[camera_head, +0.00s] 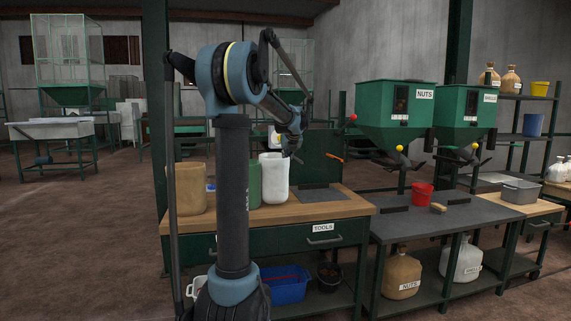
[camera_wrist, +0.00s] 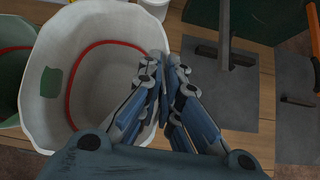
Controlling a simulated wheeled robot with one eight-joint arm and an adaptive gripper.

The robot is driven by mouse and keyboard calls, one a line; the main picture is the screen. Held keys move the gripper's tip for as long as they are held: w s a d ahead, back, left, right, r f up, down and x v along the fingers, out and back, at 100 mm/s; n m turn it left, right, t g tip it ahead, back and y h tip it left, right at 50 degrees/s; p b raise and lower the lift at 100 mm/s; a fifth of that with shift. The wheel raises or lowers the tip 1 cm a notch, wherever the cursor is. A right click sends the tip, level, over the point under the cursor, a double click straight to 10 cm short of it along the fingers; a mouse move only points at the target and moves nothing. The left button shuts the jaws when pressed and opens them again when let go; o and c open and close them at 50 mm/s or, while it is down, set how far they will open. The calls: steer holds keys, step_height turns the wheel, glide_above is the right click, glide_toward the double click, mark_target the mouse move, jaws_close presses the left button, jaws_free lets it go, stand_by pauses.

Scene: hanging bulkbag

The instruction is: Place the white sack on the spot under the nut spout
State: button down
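The white sack (camera_head: 273,181) stands upright on the left wooden bench, right of a green sack (camera_head: 254,186). In the wrist view the white sack (camera_wrist: 105,75) is seen from above, open-topped, with a red ring inside and a green patch. My gripper (camera_wrist: 165,75) is at its right rim, one finger inside and one outside, the tips close together with the rim between them. In the head view my gripper (camera_head: 292,150) is at the sack's top right. The green nut hopper (camera_head: 395,110), labelled NUTS, is to the right. A dark plate (camera_head: 396,208) lies on the grey table below its spout.
A brown sack (camera_head: 190,189) stands on the bench's left. A grey plate (camera_head: 321,194) is right of the white sack. On the grey table (camera_head: 450,222) are a red cup (camera_head: 422,193) and a brush (camera_head: 438,208). Valve levers project from the hoppers above it.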

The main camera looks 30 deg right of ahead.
steer(key=shift+f, duration=1.15)
steer(key=c, duration=1.8)
jaws_free()
steer(key=v, duration=1.2)
